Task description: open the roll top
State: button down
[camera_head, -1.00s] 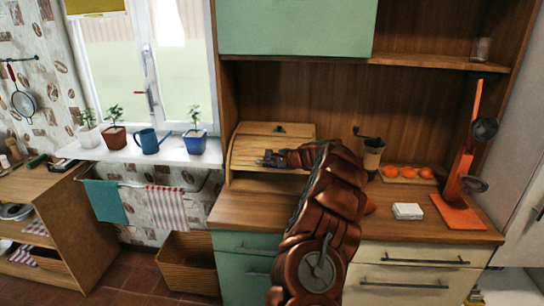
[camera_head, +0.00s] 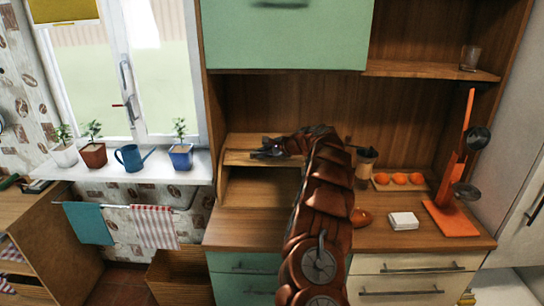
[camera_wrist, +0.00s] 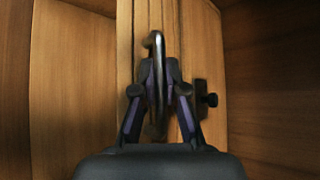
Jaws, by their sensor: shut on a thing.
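The wooden roll-top box (camera_head: 229,188) stands on the counter at the back left, below the cabinet. Its slatted roll top (camera_head: 240,157) is rolled up towards the top, and the front opening below shows the box's inside. My gripper (camera_head: 266,151) is at the front edge of the roll top. In the wrist view my gripper (camera_wrist: 158,88) is shut on a metal handle (camera_wrist: 155,45) on the roll top (camera_wrist: 172,20). A dark knob (camera_wrist: 208,100) shows just right of the fingers. My arm hides the right side of the box.
A coffee grinder (camera_head: 364,165), a tray of oranges (camera_head: 400,180), a white block (camera_head: 403,221) and an orange stand (camera_head: 452,215) are right of my arm. The green cabinet (camera_head: 285,40) hangs above.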

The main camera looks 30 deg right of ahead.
jog(key=shift+w+r, duration=0.15)
jog(key=shift+w, duration=0.2)
jog(key=c, duration=1.4)
grip_release()
jog(key=shift+o, duration=1)
jog(key=shift+s+d, duration=0.1)
jog(key=v, duration=1.2)
